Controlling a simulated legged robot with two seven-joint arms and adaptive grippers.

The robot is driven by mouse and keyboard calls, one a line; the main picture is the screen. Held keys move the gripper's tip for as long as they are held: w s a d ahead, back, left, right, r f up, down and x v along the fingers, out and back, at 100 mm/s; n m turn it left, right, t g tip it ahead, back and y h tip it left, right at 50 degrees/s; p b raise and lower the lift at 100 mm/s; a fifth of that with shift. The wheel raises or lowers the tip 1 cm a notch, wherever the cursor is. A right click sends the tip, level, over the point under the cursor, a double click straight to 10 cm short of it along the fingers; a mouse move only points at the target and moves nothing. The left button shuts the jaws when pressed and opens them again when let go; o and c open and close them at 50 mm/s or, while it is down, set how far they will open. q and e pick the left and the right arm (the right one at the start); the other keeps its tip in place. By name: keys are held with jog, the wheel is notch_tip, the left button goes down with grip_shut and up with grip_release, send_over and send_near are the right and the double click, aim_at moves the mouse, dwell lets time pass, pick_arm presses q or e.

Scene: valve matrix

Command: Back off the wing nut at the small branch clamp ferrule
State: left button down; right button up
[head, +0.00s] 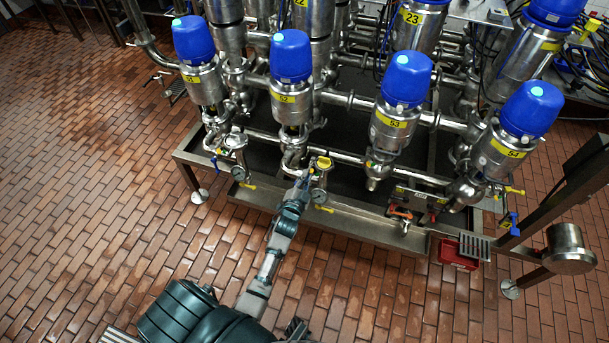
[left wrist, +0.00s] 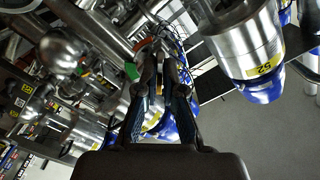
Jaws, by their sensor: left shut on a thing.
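The valve marked 52 also shows at the upper right of the left wrist view (left wrist: 250,45). My right gripper is not in view.
More blue-capped valves (head: 402,100) stand on both sides of the gripper. A steel drip tray (head: 330,222) runs below the pipes. Tools with orange and red parts (head: 402,213) lie at its right, and a red box (head: 455,253) is on the floor. The brick floor at left is clear.

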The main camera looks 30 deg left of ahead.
pick_arm(q)
jog(key=shift+w+r+n+p, duration=0.1)
jog(key=shift+n+p, duration=0.7)
jog(key=shift+n, duration=0.95)
jog(key=shift+w+r+n+p, duration=0.1)
jog(key=shift+n+p, duration=0.7)
jog(key=shift+n, duration=0.95)
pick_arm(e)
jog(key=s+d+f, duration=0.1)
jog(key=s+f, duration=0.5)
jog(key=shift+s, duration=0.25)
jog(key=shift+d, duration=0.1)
pick_arm(q)
jog(key=c, duration=1.3)
grip_release()
jog(key=shift+s, duration=0.1)
jog(key=shift+f, duration=0.1)
